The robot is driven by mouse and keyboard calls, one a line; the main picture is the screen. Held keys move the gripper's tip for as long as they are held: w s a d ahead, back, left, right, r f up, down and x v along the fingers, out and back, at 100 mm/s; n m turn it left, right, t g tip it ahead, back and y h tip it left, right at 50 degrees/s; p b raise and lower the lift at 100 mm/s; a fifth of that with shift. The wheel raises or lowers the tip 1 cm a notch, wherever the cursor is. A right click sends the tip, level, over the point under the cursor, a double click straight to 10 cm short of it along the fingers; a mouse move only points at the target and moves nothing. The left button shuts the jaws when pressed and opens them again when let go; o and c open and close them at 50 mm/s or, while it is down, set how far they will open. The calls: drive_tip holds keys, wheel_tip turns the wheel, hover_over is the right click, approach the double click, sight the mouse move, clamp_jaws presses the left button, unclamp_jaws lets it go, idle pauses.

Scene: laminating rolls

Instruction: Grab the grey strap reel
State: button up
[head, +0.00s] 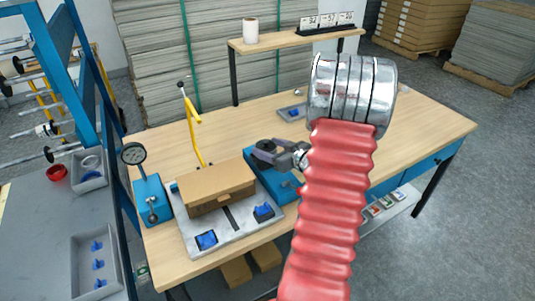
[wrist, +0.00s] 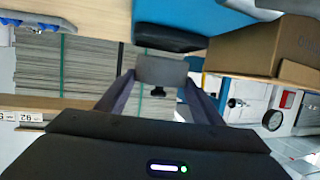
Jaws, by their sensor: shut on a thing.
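My gripper (head: 278,158) is at the middle of the table in the head view, beside the blue device and right of the cardboard box. In the wrist view, the two dark fingers of my gripper (wrist: 160,88) close in on a grey, flat-sided piece, the grey strap reel (wrist: 160,70), seen edge-on. It sits between the fingertips. A small black part shows just below it. In the head view a dark round shape shows at the fingertips; I cannot tell reel from fingers there. My red sleeve and silver wrist hide part of the table.
A cardboard box (head: 214,188) lies on a grey plate with blue clamps. A blue device (head: 272,182) is close to my gripper. A blue gauge stand (head: 152,198) and a yellow lever (head: 193,125) stand left. The raised shelf (head: 280,42) holds a white roll. The table's right side is clear.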

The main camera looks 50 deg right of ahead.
sight(269, 148)
drive_tip(key=shift+r, duration=3.6)
